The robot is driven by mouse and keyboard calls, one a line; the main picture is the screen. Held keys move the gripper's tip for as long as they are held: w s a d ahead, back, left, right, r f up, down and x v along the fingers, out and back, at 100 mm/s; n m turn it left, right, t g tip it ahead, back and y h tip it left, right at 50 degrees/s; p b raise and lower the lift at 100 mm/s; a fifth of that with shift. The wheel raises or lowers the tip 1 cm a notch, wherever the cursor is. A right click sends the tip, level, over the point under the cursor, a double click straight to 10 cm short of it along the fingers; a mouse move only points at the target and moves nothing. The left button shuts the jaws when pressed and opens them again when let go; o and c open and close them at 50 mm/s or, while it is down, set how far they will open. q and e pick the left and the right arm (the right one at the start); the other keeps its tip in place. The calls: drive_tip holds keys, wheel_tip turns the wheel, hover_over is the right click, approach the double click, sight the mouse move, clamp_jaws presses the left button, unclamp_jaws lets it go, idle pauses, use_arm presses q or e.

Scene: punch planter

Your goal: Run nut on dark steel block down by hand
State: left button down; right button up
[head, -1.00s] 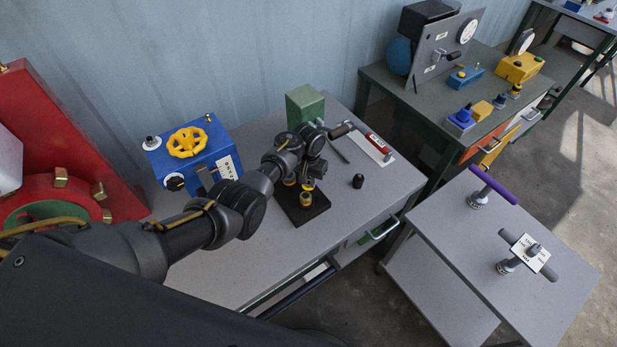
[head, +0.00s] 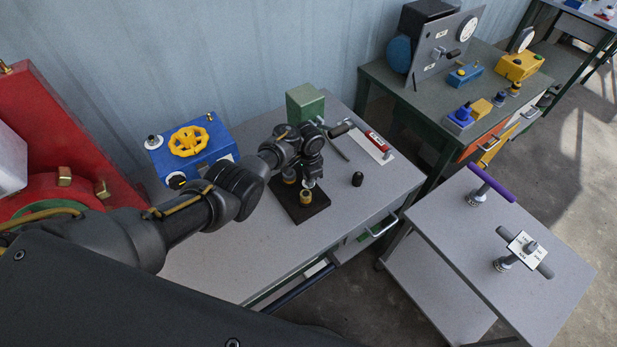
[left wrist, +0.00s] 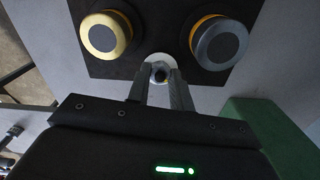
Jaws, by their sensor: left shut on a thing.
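The dark steel block (head: 312,211) lies flat on the grey bench. In the left wrist view one has a yellow top (left wrist: 104,36) and the other a grey top (left wrist: 221,44). My left gripper (head: 309,181) points down at the block's far right part. Its fingers are shut on a small silver nut (left wrist: 159,70), which sits between the two brass pieces at the block's edge in the wrist view. The nut's underside is hidden. My right gripper is out of view.
A green block (head: 305,104) stands close behind my left gripper. A blue box with a yellow handwheel (head: 188,142) is at the left. The bench front is clear.

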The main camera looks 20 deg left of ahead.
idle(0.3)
use_arm(q)
drive_tip(key=c, duration=1.2)
unclamp_jaws()
drive_tip(key=shift+c, duration=0.2)
drive_tip(key=shift+r, duration=0.1)
wheel_tip(320, 180, up, 11)
drive_tip(key=p, duration=0.2)
drive_tip(key=shift+p, duration=0.4)
